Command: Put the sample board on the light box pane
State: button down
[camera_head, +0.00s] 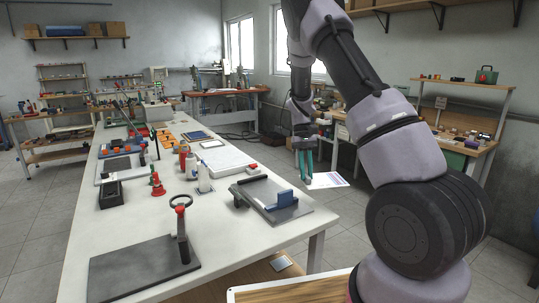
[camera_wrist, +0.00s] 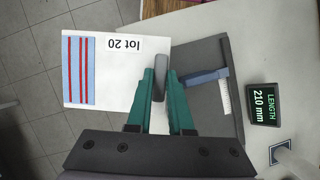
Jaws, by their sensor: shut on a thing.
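The sample board (camera_wrist: 110,75) is white with a blue panel, red stripes and the words "lot 20". My gripper (camera_wrist: 160,88) has green fingers and is shut on it near a grey rounded piece at its edge. In the head view the board (camera_head: 328,180) hangs roughly flat beside the right edge of the table, and my gripper (camera_head: 305,172) is at its left end. A flat white slab (camera_head: 222,160) on the table looks like the light box with its pane. I see nothing lying on it.
A grey plate (camera_head: 303,210) with a blue block (camera_head: 286,198) lies near the table's right edge. A display (camera_wrist: 263,104) reads "LENGTH 210 mm".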

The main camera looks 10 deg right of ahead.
aim_at(227, 160)
jog(key=l+z, duration=0.3)
jog(key=i+l+z, duration=0.1)
jog(key=l+z, duration=0.15)
jog(key=l, duration=0.2)
jog(key=i+l+z, duration=0.1)
jog(key=l+z, duration=0.2)
jog(key=i+l+z, duration=0.4)
jog(key=i+l, duration=0.4)
jog(key=i+l+z, duration=0.15)
jog(key=i+l, duration=0.3)
jog(key=i+j+u, duration=0.2)
jog(key=i+u, duration=0.3)
jog(key=i+l+u, duration=0.1)
jog(key=i+u, duration=0.4)
jog(key=i, duration=0.15)
jog(key=i+l+u, duration=0.25)
jog(key=i+u, duration=1)
jog(key=i, duration=0.15)
jog(key=i+l+u, duration=0.2)
jog(key=i+u, duration=0.2)
jog(key=i+l+u, duration=0.45)
jog(key=i+u, duration=0.15)
jog(key=u, duration=0.2)
jog(key=i+l+u, duration=0.2)
jog(key=u, duration=0.3)
jog(key=i+l+u, duration=0.25)
jog(key=u, duration=0.2)
jog(key=i+l+u, duration=0.15)
jog(key=l+u, duration=0.3)
jog(key=j, duration=0.1)
